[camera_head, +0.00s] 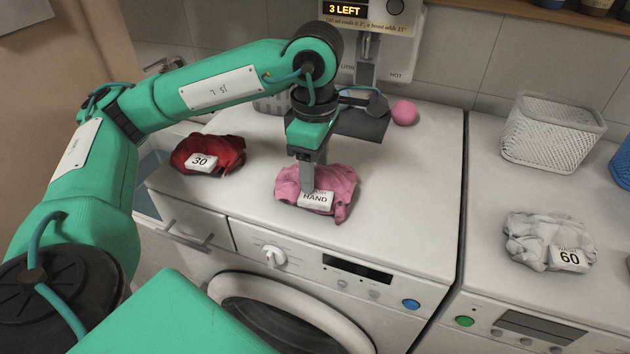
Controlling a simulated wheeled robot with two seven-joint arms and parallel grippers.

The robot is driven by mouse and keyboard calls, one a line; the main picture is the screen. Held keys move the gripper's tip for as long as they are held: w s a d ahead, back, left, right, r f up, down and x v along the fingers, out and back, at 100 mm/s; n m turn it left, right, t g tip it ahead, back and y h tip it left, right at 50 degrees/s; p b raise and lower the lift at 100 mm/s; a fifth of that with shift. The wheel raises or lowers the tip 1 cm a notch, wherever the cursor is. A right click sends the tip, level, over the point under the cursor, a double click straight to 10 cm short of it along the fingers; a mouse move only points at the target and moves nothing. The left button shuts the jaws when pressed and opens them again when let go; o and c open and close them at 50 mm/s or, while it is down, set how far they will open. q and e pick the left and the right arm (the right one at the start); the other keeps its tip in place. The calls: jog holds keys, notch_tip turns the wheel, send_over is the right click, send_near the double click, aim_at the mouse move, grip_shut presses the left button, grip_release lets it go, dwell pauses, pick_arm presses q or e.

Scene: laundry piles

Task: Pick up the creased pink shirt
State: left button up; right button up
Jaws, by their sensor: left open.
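The creased pink shirt (343,183) lies crumpled on top of the left washing machine (415,220), with a white tag reading "HAND" (316,200) on its front. My left gripper (307,185) points down at the shirt, with its fingers over the upper left part, just behind the tag. It is open. The fingertips overlap the cloth in the picture; I cannot tell whether they touch it. The gripper hides a part of the shirt. My right gripper is not in view.
A red cloth tagged "30" (222,148) lies left of the shirt. A pink ball (404,112) sits behind, near a dispenser. A white cloth tagged "60" (535,238) and a white basket (553,130) stand on the right machine. The left machine's top is clear right of the shirt.

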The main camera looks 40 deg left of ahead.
pick_arm(q)
grip_shut()
jog(key=shift+r, duration=0.1)
dwell(0.3)
